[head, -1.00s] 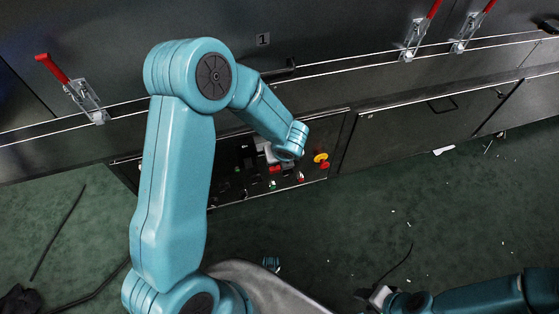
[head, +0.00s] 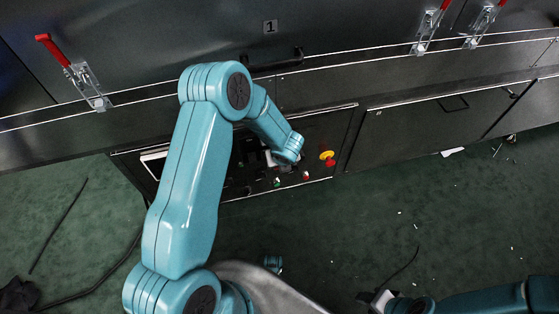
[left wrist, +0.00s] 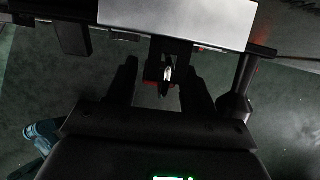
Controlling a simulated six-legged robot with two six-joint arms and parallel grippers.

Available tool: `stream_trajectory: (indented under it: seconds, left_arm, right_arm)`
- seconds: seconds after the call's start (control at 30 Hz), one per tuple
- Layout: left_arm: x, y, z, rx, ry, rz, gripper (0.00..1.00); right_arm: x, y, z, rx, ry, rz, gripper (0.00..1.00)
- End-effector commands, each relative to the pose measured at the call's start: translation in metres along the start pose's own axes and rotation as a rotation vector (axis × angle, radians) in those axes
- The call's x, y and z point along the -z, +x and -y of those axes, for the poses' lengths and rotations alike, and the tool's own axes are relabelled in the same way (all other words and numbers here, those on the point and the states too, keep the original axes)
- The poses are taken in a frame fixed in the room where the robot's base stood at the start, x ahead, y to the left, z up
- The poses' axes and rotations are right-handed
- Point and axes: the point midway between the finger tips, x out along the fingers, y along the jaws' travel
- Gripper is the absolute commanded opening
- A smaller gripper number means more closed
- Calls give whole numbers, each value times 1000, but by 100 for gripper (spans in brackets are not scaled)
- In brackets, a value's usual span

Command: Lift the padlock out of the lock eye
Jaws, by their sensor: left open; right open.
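In the left wrist view a small bright metal piece (left wrist: 167,76) with red beside it hangs below a dark bracket under a pale panel. It looks like the padlock at its lock eye, but it is too dark to tell how the two join. My left gripper (left wrist: 162,92) is open, with one dark finger on each side of this piece and gaps between. In the head view my left arm reaches to the control panel and hides the padlock and most of that gripper. My right gripper (head: 376,298) is open and empty, low over the floor.
The control panel has a yellow and red knob (head: 327,157) right of my left wrist and a white-framed screen (head: 153,160) at its left. Red-handled clamps (head: 84,84) and a black bar handle (head: 278,63) are above. Cables (head: 60,225) lie on the green floor.

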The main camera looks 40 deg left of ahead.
Motion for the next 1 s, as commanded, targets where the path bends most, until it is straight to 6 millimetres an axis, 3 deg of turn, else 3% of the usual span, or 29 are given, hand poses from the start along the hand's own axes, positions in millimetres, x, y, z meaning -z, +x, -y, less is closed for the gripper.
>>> stream_trajectory:
  seconds: [0.03,0.13,0.17,0.2,0.27,1.0]
  left_arm:
    - [0,0,0,0,0,0,43]
    - [0,0,0,0,0,0,11]
    - [0,0,0,0,0,0,8]
    - [0,0,0,0,1,0,36]
    - [0,0,0,0,1,0,18]
    - [-2,-8,0,1,1,1,18]
  right_arm:
    - [0,0,0,0,0,0,43]
    - [0,0,0,0,0,0,43]
    - [0,0,0,0,0,0,43]
    - [0,0,0,0,0,0,43]
    - [0,0,0,0,0,0,43]
    - [0,-3,1,0,0,0,43]
